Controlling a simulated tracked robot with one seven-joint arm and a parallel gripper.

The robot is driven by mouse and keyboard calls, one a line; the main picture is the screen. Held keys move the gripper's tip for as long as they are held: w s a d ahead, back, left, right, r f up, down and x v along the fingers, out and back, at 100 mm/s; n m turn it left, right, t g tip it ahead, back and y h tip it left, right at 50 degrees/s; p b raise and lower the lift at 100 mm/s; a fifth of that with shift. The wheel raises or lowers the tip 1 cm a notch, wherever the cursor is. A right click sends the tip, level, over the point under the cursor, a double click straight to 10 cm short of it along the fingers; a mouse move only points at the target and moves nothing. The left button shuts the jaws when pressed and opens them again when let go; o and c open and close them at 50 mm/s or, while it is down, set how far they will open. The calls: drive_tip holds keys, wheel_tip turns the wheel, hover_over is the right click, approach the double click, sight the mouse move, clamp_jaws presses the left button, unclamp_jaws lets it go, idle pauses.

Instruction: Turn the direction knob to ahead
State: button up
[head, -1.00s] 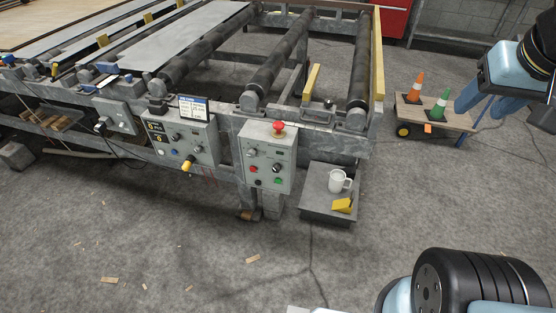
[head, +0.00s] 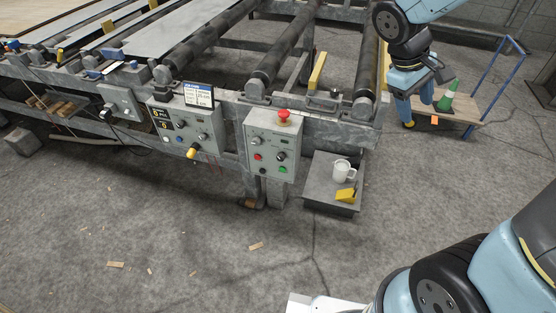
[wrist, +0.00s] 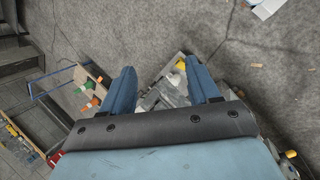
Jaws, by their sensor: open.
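A grey control box (head: 274,146) with a red mushroom button (head: 283,116) on top hangs on the near side of the roller frame in the head view. Its face carries small black knobs, a red button and a green button. Which knob is the direction knob, and where it points, is too small to tell. My gripper (head: 415,100) is to the right of the box, beyond the frame's right end, apart from it and empty. In the wrist view my gripper (wrist: 163,85) shows two blue fingers spread apart.
A second panel (head: 186,128) with a display and yellow-tipped handle is left of the box. A low shelf (head: 326,204) with a white mug (head: 342,170) and yellow object (head: 346,194) is below right. A trolley (head: 462,110) with a green cone (head: 446,97) stands right. The floor in front is mostly clear.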

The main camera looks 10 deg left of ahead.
drive_tip(key=w+a+f+n+t+h, duration=0.2)
drive_tip(key=w+a+f+n+h, duration=0.3)
drive_tip(key=a+f, duration=0.45)
drive_tip(key=n+t+y, duration=0.9)
drive_tip(key=n+t, duration=0.6)
drive_tip(key=n, duration=0.9)
approach(280, 159)
drive_tip(key=w, duration=0.9)
drive_tip(key=shift+w+d+r, duration=0.15)
drive_tip(key=shift+w+d, duration=0.1)
